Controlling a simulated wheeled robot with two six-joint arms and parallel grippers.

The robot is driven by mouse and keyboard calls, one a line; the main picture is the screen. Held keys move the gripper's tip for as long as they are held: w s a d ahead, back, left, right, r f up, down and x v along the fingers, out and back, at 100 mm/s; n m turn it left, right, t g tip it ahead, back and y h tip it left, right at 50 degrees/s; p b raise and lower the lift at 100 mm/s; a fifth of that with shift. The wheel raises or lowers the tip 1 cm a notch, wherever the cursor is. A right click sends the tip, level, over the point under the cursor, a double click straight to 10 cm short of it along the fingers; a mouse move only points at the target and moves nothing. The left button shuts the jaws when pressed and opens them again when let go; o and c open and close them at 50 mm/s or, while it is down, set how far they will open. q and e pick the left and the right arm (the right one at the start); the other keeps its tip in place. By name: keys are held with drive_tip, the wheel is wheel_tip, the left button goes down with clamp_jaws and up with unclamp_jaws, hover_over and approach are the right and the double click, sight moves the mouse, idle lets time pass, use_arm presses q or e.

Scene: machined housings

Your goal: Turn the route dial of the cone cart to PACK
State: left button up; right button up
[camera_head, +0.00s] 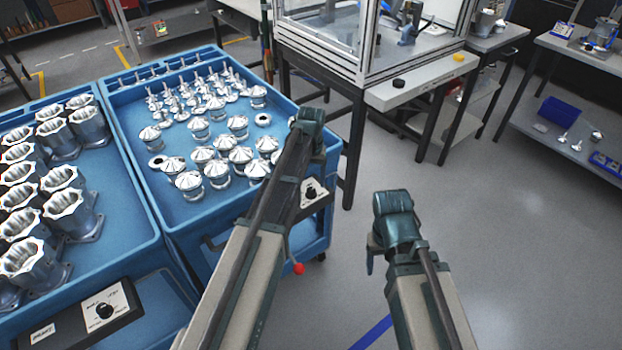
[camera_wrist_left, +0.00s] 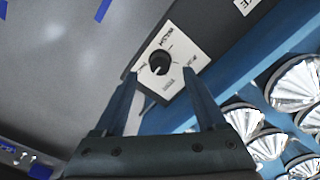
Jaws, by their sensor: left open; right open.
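The cone cart (camera_head: 190,238) is the blue cart holding shiny cone-topped parts. Its route dial (camera_head: 311,192) is a black knob on a white plate at the cart's front edge, partly beside my left arm. In the left wrist view the dial (camera_wrist_left: 160,63) is clear, with small labels around it that I cannot read surely. My left gripper (camera_wrist_left: 159,76) is open, its two fingers reaching toward the plate on either side of the knob's lower side; contact cannot be told. In the head view its fingers are hidden under the wrist. My right gripper (camera_head: 372,252) is open and empty, over the floor.
A second blue cart (camera_head: 150,240) with ribbed housings stands at left, with its own dial (camera_head: 104,310). A red ball-ended lever (camera_head: 299,268) sticks out by the cone cart. A framed glass enclosure (camera_head: 335,45) on a bench stands behind.

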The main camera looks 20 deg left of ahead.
sight(311, 189)
use_arm(q)
wheel_tip(311, 189, up, 10)
drive_tip(key=p, duration=0.8)
drive_tip(key=shift+f, duration=0.2)
drive_tip(key=s+d+m, duration=0.1)
drive_tip(key=s+d, duration=0.3)
drive_tip(key=s, duration=0.4)
drive_tip(key=s+d+m, duration=0.2)
drive_tip(key=s+d, duration=0.2)
drive_tip(key=s, duration=0.4)
drive_tip(key=s+d+m+y, duration=0.1)
drive_tip(key=s+d, duration=0.3)
drive_tip(key=s, duration=0.4)
drive_tip(key=shift+d+m, duration=0.4)
drive_tip(key=shift+m, duration=0.1)
